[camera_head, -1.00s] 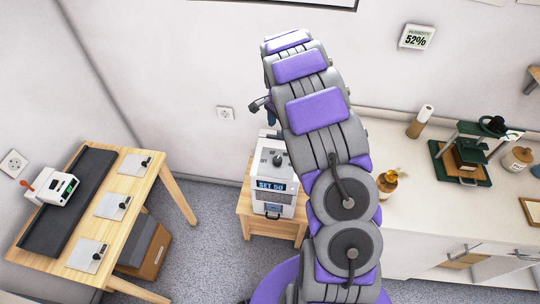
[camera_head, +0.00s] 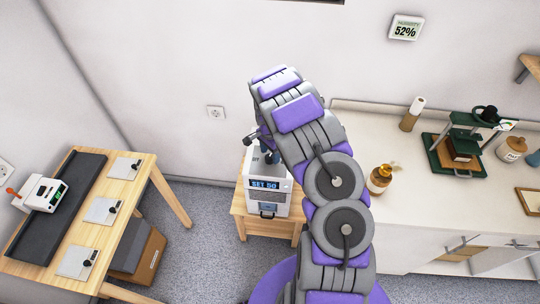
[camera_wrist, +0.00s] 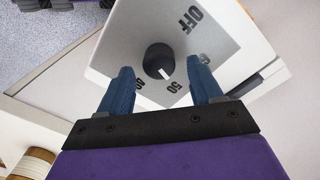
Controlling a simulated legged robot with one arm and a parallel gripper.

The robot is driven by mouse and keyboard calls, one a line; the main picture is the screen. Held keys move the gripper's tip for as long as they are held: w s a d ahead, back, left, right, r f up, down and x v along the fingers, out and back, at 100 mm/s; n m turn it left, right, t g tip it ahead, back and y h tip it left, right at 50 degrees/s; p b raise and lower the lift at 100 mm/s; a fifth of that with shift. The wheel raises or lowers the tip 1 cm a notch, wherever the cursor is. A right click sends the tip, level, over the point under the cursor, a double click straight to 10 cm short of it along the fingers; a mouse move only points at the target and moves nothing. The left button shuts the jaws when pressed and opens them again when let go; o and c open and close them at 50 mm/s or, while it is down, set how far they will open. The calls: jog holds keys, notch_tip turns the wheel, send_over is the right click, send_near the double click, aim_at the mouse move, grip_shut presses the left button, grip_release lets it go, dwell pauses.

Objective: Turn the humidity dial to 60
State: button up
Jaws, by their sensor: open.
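The white humidifier box (camera_head: 268,197) stands on a small wooden table, and its front display (camera_head: 265,183) reads SET 50. In the wrist view, its top plate (camera_wrist: 205,45) carries a round black dial (camera_wrist: 159,60) with a white mark pointing toward 50. Printed labels OFF, 40 and 50 are legible; another label beside my right finger is partly hidden. My gripper (camera_wrist: 161,76) is open, its blue fingers on either side of the dial's near edge, with gaps to the dial. In the head view, my gripper (camera_head: 270,154) is over the box top and hides the dial.
A wall display (camera_head: 406,28) reads HUMIDITY 52%. The wooden side table (camera_head: 240,205) holds the box. A workbench (camera_head: 150,170) with cards stands left. A white counter (camera_head: 360,135) with an amber bottle (camera_head: 379,179) and a green press (camera_head: 465,150) lies right.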

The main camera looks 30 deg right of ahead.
jog(key=shift+a+f, duration=0.1)
jog(key=shift+f, duration=0.5)
jog(key=shift+a, duration=0.2)
jog(key=shift+c, duration=0.4)
jog(key=shift+d, duration=0.15)
jog(key=c, duration=1)
